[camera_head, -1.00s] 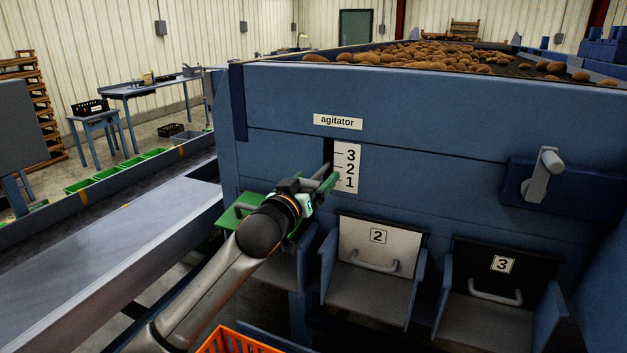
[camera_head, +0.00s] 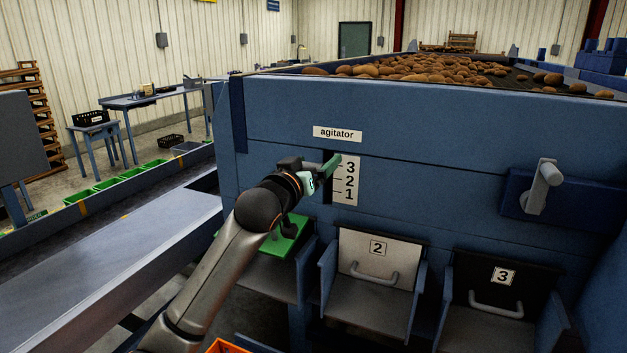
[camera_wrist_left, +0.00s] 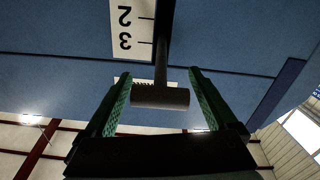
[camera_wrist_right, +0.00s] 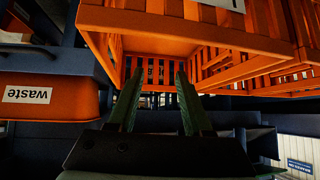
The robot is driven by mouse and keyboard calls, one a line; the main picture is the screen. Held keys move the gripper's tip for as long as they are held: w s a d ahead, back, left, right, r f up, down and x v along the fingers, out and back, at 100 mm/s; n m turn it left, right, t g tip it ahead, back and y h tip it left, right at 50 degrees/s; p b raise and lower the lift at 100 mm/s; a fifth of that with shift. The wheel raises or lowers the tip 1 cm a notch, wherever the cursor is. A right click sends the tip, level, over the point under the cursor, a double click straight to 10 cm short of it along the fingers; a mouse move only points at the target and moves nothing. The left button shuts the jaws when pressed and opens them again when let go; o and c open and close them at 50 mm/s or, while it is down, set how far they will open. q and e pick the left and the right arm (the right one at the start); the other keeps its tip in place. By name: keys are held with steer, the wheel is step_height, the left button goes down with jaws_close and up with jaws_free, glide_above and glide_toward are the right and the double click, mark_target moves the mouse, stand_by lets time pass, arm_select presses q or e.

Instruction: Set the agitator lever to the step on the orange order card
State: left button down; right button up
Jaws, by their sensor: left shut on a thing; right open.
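The agitator lever (camera_wrist_left: 160,97) is a dark stem with a crossbar handle in the left wrist view. Its stem rises beside the white scale plate (camera_head: 346,181) marked 3, 2, 1 from top to bottom. My left gripper (camera_head: 330,166) is shut on the handle, level with the 3 in the head view, where it hides the lever. The left wrist view shows the scale (camera_wrist_left: 130,28) upside down. My right gripper (camera_wrist_right: 157,82) is open and empty in the right wrist view, near orange crates. The orange order card does not show.
Chutes with a door marked 2 (camera_head: 376,256) and a door marked 3 (camera_head: 500,285) are below the panel. A grey crank (camera_head: 543,187) sticks out at the right. An orange slatted crate (camera_wrist_right: 190,28) and a waste bin (camera_wrist_right: 50,95) are close to my right gripper.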

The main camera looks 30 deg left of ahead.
arm_select(q)
steer(key=shift+r, duration=0.25)
jaws_free()
steer(key=shift+f, duration=0.1)
steer(key=shift+s, duration=0.1)
steer(key=shift+s+f, duration=0.1)
steer(key=shift+s, duration=0.2)
steer(key=s+b, duration=0.2)
steer(key=s, duration=0.9)
steer(key=shift+s+d+b, duration=0.3)
steer(key=shift+s+d, duration=0.05)
